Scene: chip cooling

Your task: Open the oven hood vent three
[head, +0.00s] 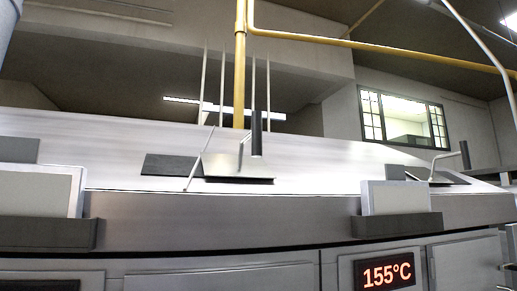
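A long silvery oven hood (330,177) runs across the view with a sloping top. In the middle a vent flap (232,163) stands tilted up over a dark opening, with a dark upright handle (257,134) on a bent rod. A second vent flap (448,177) with a smaller dark handle (464,154) is at the right, also seeming raised. A dark flat plate (171,165) lies just left of the middle flap. I cannot tell which vent is number three. Neither gripper is in view.
A lit display (387,274) reads 155°C on the oven front. Light box-like panels stand at the front edge at left (40,190) and right (393,197). A yellow pipe (239,80) rises behind the hood. A window (404,107) is at the back right.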

